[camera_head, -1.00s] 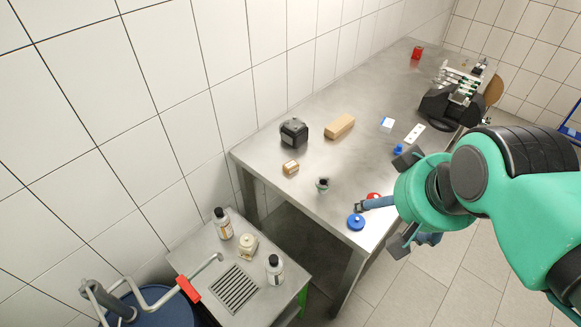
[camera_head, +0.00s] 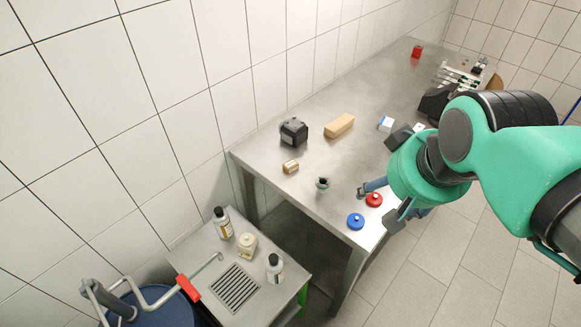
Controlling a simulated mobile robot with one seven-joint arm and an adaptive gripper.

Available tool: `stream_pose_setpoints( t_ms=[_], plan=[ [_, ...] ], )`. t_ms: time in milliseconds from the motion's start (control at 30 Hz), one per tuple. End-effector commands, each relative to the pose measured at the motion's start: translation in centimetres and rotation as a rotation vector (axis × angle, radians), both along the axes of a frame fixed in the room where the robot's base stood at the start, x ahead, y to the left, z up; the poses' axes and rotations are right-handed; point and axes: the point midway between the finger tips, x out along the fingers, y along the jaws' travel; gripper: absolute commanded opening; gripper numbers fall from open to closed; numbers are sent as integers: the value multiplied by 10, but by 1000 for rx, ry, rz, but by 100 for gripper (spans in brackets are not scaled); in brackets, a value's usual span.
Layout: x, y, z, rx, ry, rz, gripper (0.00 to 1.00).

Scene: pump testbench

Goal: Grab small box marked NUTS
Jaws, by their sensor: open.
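No NUTS marking is readable at this size. A small brown box with a pale label (camera_head: 291,167) lies on the steel table, left of the middle. A small white and blue box (camera_head: 386,124) stands farther back, and a small red box (camera_head: 417,52) sits at the far end. My gripper (camera_head: 384,190) is open and empty at the table's right edge, beside the red disc, well right of the brown box and nearer the camera than the white and blue box. My arm hides part of the table's right side.
The steel table (camera_head: 350,165) also holds a black device (camera_head: 294,132), a long tan block (camera_head: 339,125), a small dark-topped pot (camera_head: 323,184), a red disc (camera_head: 374,200) and a blue disc (camera_head: 356,222). Bottles stand on the lower side table (camera_head: 195,255). The tabletop's centre is mostly clear.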

Motion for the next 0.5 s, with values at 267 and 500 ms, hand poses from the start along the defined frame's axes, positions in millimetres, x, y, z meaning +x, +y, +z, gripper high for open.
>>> stream_pose_setpoints(
  t_ms=[267, 500],
  plan=[
    [62, 11, 13, -21, 64, 69, 65],
    [123, 24, 14, -40, 119, 134, 65]
  ],
)
